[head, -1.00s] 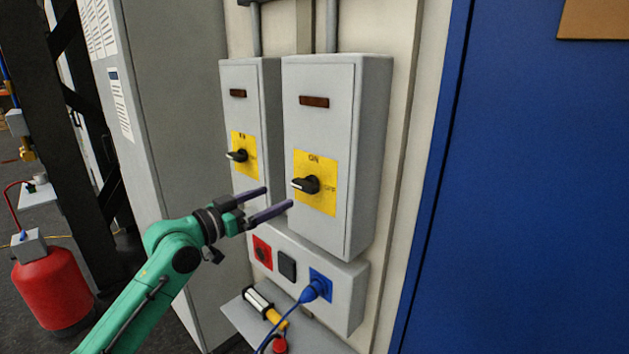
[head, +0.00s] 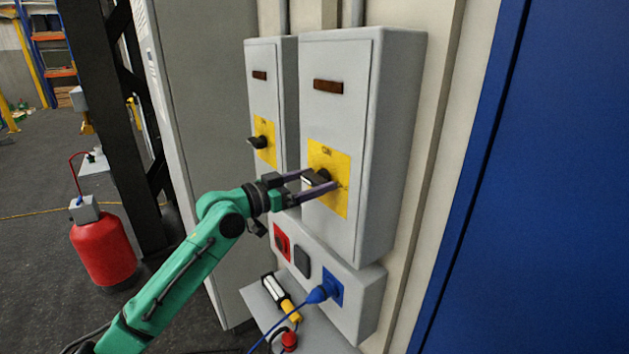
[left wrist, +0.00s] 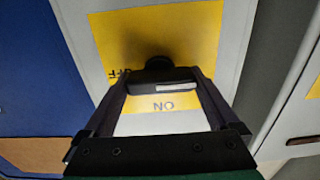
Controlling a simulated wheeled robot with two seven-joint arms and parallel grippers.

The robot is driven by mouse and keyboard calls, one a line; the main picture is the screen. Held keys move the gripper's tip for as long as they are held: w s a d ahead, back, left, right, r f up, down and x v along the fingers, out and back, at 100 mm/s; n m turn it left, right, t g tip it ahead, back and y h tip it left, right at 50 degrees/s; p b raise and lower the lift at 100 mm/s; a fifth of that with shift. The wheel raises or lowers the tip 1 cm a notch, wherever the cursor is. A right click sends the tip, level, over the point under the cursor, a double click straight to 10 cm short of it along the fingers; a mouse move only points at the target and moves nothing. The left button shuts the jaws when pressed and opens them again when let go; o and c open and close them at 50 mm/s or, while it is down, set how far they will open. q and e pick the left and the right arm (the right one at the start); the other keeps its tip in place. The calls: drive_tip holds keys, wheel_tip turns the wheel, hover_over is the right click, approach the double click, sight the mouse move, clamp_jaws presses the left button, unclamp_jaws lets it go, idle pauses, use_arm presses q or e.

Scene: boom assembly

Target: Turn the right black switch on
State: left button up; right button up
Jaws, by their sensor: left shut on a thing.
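The right black switch (head: 317,175) sits on a yellow plate (head: 327,205) on the larger grey box. My left gripper (head: 321,180) has its two dark fingers on either side of the switch handle and is shut on it. In the left wrist view the handle (left wrist: 165,78) lies roughly level between the fingers, in line with the OFF label. The ON label (left wrist: 163,106) appears upside down there. The fingers partly hide the handle in the head view. My right gripper is not in view.
A second black switch (head: 258,142) is on the narrower grey box to the left. A blue panel (head: 520,200) stands at right, a red cylinder (head: 104,248) at left.

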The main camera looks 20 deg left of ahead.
use_arm(q)
drive_tip(key=shift+b, duration=0.3)
drive_tip(key=shift+f+m+b, duration=0.1)
drive_tip(key=shift+m+b, duration=0.4)
drive_tip(key=shift+b, duration=0.1)
drive_tip(key=m+b, duration=0.3)
drive_tip(key=shift+f+b, duration=0.1)
drive_tip(key=shift+b, duration=0.3)
drive_tip(key=shift+m+b, duration=0.7)
drive_tip(key=shift+m, duration=0.1)
drive_tip(key=m+b, duration=0.1)
drive_tip(key=m, duration=0.1)
drive_tip(key=shift+m, duration=0.4)
drive_tip(key=m+b, duration=0.1)
drive_tip(key=m, duration=0.1)
drive_tip(key=m+b, duration=0.1)
drive_tip(key=m, duration=0.1)
drive_tip(key=shift+s+r+m, duration=0.1)
drive_tip(key=shift+r+m, duration=0.1)
drive_tip(key=shift+m, duration=0.1)
drive_tip(key=m, duration=0.4)
drive_tip(key=shift+m+b, duration=0.4)
drive_tip(key=shift+r, duration=0.15)
